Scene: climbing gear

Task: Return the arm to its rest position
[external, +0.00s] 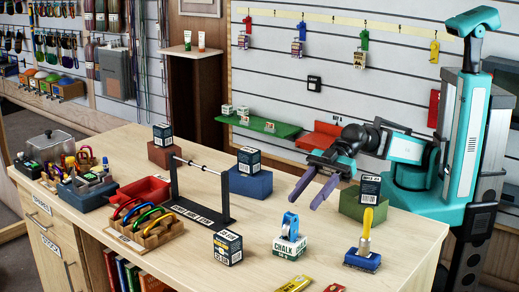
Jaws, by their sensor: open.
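My arm reaches left from my teal body at the right side of the external view. My gripper (316,191) hangs over the right part of the wooden table (400,235). Its two purple-grey fingers are spread apart with nothing between them. They point toward the front of the table, between a blue block with a dark box on it and a green block with a box on it. Whether the fingertips touch anything below cannot be told, but they appear clear of the table.
Near my gripper are the blue block (250,183), the green block (352,204), a chalk box (289,248) and a yellow-handled brush (364,243). A black bar rack (200,212), a dark box (228,248) and a wooden tray of carabiners (150,236) stand further left. Slatted wall shelves (262,126) lie behind.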

